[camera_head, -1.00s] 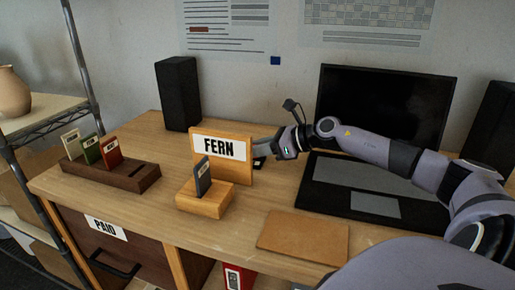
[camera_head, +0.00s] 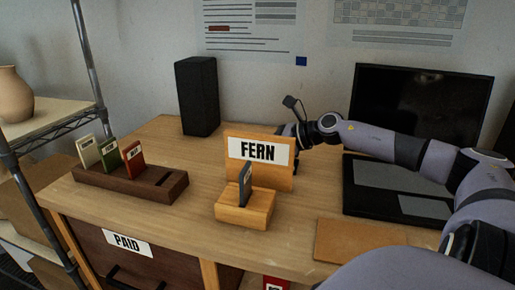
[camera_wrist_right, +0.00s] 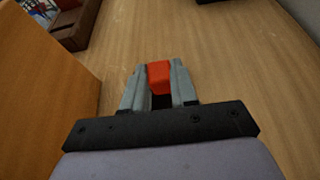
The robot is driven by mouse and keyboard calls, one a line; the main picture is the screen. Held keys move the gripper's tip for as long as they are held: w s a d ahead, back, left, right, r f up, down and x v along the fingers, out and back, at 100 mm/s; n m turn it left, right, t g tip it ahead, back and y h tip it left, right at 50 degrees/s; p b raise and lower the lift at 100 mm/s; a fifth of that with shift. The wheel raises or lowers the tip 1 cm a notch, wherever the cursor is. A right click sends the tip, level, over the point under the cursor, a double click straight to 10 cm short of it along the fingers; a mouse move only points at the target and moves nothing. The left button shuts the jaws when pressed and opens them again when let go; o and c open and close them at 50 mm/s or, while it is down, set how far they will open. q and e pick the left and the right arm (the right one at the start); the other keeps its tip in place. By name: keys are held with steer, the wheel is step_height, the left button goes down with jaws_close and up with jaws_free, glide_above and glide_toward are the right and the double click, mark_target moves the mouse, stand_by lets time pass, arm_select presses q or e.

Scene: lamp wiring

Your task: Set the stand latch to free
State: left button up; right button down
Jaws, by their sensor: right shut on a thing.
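The back of the board (camera_wrist_right: 45,90) rises at the left of that view. Which setting the latch is in cannot be told. My left gripper is not in view.
A dark brown rack (camera_head: 125,184) with several cards stands at the left. A black speaker (camera_head: 197,97) is at the back, and a laptop (camera_head: 415,130) is at the right. A tan mat (camera_head: 360,240) lies in front. The desk behind the stand is mostly clear.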

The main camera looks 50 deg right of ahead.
steer(key=shift+w+r, duration=0.1)
steer(key=shift+r, duration=0.05)
steer(key=c, duration=0.9)
jaws_free()
steer(key=shift+w+a, duration=0.15)
steer(key=shift+w, duration=0.05)
steer(key=shift+s, duration=0.2)
